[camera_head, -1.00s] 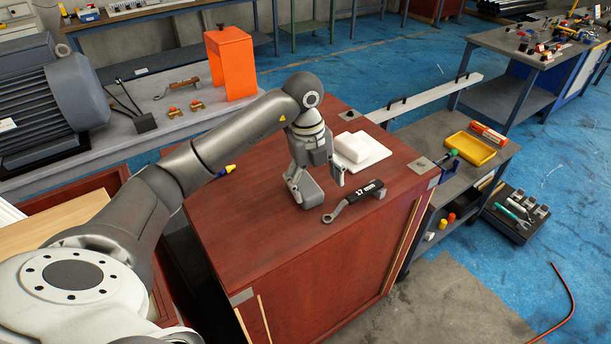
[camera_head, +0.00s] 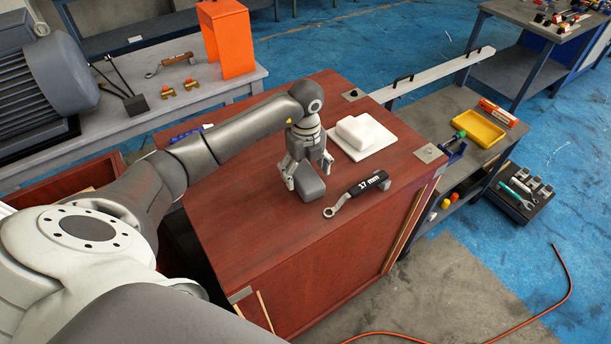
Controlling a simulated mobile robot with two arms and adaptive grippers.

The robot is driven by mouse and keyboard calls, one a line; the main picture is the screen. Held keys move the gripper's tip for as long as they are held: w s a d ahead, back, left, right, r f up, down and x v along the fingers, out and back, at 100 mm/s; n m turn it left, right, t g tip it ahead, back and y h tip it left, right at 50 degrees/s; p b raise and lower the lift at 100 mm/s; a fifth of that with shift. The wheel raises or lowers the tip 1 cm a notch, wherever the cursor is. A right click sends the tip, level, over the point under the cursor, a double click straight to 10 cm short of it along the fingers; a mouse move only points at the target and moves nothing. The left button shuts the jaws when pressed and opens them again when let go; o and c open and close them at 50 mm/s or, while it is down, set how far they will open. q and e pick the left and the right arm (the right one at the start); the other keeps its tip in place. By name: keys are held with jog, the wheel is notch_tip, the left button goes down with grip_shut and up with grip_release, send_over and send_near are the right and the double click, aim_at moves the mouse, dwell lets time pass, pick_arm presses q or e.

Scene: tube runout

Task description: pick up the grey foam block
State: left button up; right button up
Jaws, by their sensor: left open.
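The grey foam block (camera_head: 309,184) rests on the red-brown wooden crate top (camera_head: 250,230). My left gripper (camera_head: 307,174) points down over the block and is open, with one finger at the block's left side and the other at its upper right. I cannot tell whether the fingers touch the block. The gripper hides the block's back part. My right gripper is not in view.
A 17 mm wrench (camera_head: 357,194) lies close to the block on its right. A white block on a white plate (camera_head: 365,135) is behind it. An orange stand (camera_head: 227,40) and a grey motor (camera_head: 45,80) are on the left bench. The crate's front top is clear.

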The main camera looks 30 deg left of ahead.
pick_arm(q)
jog(key=shift+f, duration=1)
jog(key=c, duration=0.9)
jog(key=shift+c, duration=0.2)
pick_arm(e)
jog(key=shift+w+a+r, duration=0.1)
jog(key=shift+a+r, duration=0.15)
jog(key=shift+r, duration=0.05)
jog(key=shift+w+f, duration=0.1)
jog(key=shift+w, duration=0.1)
